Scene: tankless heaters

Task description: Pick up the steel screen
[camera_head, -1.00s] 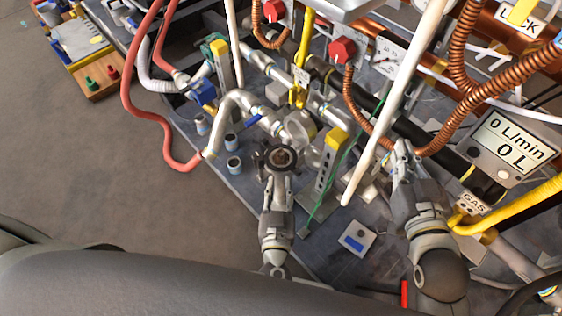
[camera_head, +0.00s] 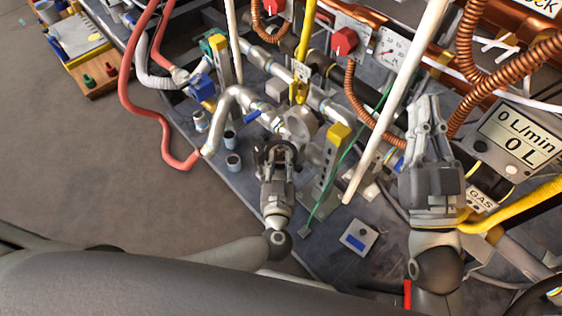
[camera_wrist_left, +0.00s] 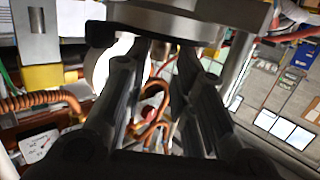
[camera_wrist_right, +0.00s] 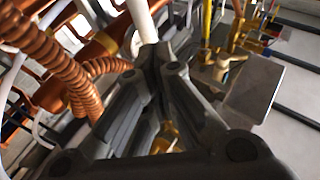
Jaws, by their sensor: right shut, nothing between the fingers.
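I cannot pick out the steel screen with certainty in any view. My left gripper (camera_head: 278,150) is at the pipework in the middle of the head view, its fingers at a dark round part (camera_head: 262,156). In the left wrist view a gap shows between the left fingers (camera_wrist_left: 165,68), and a grey disc-like part (camera_wrist_left: 165,18) lies across their tips. I cannot tell whether they grip it. My right gripper (camera_head: 428,112) is shut and empty, raised at the right beside the white pipe (camera_head: 395,95). The right wrist view shows its fingers (camera_wrist_right: 162,62) together.
Small cylindrical cups (camera_head: 233,161) stand on the grey board left of my left gripper. A yellow-topped post (camera_head: 335,150) and a green wire stand between the grippers. A flow meter (camera_head: 515,140), copper coils (camera_head: 350,95) and a yellow gas pipe (camera_head: 520,205) crowd the right.

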